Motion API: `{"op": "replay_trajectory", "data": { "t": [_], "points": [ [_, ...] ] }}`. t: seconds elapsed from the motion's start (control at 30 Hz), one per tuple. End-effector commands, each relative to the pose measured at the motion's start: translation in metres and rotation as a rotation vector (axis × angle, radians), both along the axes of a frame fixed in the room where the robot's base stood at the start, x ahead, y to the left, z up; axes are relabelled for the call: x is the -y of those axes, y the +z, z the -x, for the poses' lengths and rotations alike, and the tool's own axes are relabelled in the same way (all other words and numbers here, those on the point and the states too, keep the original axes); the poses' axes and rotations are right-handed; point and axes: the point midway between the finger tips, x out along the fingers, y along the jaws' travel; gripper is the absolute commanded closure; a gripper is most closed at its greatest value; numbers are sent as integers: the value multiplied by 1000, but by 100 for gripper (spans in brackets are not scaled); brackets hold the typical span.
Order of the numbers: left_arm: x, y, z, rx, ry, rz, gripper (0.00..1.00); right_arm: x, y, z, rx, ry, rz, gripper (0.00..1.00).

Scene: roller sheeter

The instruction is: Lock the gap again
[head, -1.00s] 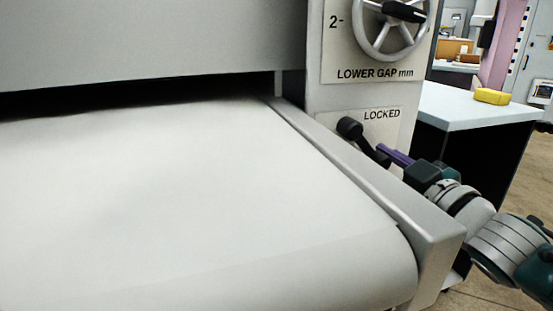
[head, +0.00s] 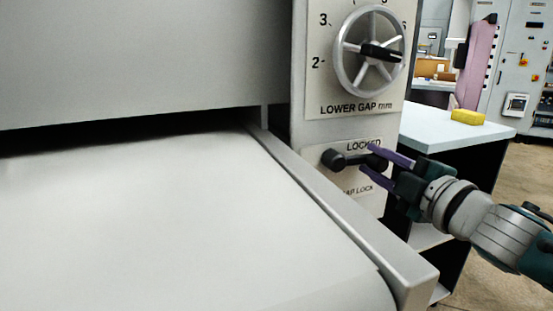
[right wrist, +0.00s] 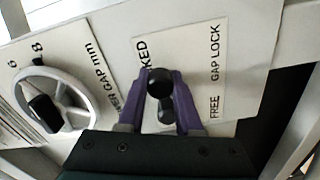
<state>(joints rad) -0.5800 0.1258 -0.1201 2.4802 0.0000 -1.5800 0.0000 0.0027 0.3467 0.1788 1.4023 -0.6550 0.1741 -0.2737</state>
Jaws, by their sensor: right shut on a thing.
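The black gap lock lever (head: 352,159) is on the white GAP LOCK plate (head: 345,180), below the handwheel. In the head view it lies nearly level, just under the word LOCKED. My right gripper (head: 370,162) comes in from the right with its purple fingers around the lever's right end. In the right wrist view, the lever's black knob (right wrist: 160,83) sits between the fingers (right wrist: 161,76), with another black part of it just behind. The gripper hides part of the lever and plate. The word FREE shows in the right wrist view. My left gripper is not in view.
The LOWER GAP handwheel (head: 370,50) is close above the lever. The belt (head: 170,220) and its grey side rail (head: 340,215) lie left of and below my right arm. A pale table (head: 440,130) with a yellow block (head: 468,117) stands behind at the right.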

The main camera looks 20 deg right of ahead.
Motion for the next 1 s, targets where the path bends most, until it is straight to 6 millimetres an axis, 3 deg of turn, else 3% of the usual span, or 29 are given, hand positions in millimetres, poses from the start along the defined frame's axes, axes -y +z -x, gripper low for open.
{"op": "replay_trajectory", "data": {
  "t": [0.67, 0.7, 0.93, 1.0],
  "points": [
    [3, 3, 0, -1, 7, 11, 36, 0, 6, 0, 0, 2, 64, 100],
    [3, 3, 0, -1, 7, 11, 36, 0, 6, 0, 0, 2, 64, 63],
    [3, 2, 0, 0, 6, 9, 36, 0, 5, 0, -2, 1, 62, 37],
    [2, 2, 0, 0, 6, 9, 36, 0, 5, 0, -3, 0, 61, 36]
  ]
}}
